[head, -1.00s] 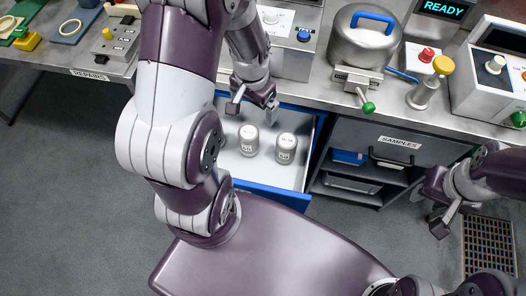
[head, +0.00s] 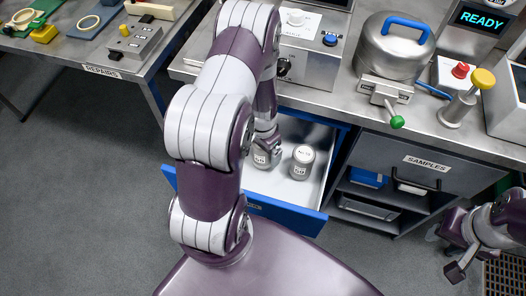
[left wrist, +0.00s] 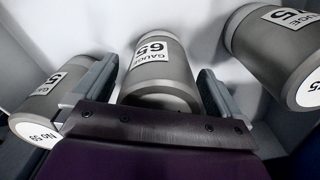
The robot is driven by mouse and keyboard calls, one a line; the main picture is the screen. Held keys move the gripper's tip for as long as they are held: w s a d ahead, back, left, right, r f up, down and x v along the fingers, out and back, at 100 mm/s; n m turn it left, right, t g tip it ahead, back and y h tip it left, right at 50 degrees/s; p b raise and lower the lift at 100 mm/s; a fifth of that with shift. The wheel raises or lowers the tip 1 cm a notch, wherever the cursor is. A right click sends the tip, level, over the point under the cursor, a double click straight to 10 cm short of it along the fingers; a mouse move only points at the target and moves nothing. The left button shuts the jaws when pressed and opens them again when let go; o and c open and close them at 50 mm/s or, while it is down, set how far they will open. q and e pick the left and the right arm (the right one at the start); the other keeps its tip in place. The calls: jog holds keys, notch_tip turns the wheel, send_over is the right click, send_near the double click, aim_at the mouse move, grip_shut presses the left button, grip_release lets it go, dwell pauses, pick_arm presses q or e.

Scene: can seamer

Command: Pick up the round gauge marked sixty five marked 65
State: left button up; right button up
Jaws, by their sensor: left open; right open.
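The round gauge marked 65 (left wrist: 152,65) is a grey metal cylinder with a white label, in the middle of the left wrist view. My left gripper (left wrist: 156,88) is open, with one finger on each side of this gauge; contact cannot be told. In the head view, my left gripper (head: 266,150) is down in the open drawer, over a gauge (head: 261,159) that it partly hides and that appears to be the 65. My right gripper (head: 456,258) is open and empty at the lower right, away from the drawer.
The open drawer (head: 290,217) has a blue front and pale walls. The metal bench (head: 330,100) with a seamer and tools stands behind it.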

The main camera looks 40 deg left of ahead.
pick_arm(q)
jog(key=shift+r, duration=0.15)
jog(key=c, duration=1.4)
